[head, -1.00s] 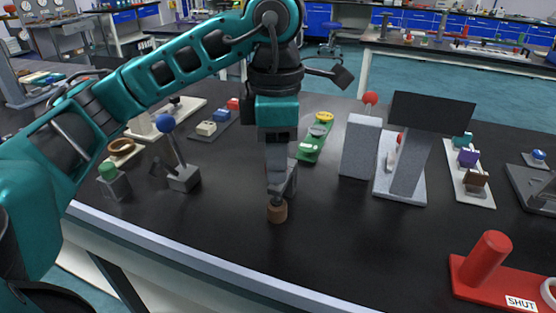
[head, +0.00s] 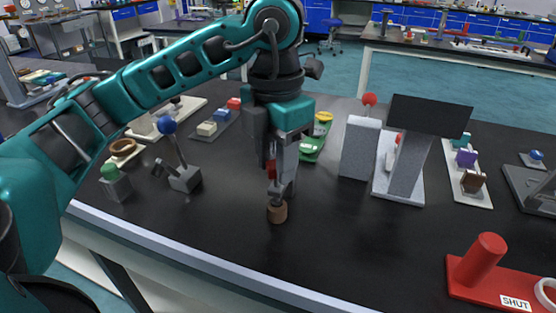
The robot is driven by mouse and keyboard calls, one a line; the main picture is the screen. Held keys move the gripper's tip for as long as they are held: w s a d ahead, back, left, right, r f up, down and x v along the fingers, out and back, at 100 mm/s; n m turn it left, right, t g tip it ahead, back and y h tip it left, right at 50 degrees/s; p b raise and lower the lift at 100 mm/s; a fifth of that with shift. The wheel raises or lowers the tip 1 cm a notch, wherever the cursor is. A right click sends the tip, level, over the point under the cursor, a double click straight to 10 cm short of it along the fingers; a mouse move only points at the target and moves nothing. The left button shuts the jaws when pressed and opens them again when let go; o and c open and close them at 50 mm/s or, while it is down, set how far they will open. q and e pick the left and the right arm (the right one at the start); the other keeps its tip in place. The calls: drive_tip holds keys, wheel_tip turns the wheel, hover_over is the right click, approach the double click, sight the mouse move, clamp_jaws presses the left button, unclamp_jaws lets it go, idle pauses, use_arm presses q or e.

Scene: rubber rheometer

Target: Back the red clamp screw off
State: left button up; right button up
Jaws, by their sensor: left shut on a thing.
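My left gripper (head: 277,190) points straight down over the front middle of the black bench. A narrow red piece (head: 270,168), which looks like the clamp screw, shows between its grey fingers. The gripper is shut on it, and the fingers hide most of it. A short brown cylinder (head: 277,213) stands upright on the bench just below the fingertips. I cannot tell whether the fingertips touch it. My right gripper is not in view.
A blue-ball lever (head: 167,125) and a green-topped block (head: 110,172) stand to the left. A grey block (head: 360,148) and a dark-panelled stand (head: 408,168) are to the right. A red base marked SHUT (head: 480,275) lies at the front right. The bench between is clear.

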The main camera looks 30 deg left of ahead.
use_arm(q)
drive_tip(key=shift+n, duration=0.7)
drive_tip(key=shift+n+p, duration=0.4)
drive_tip(key=shift+n, duration=1.9)
drive_tip(key=o, duration=0.9)
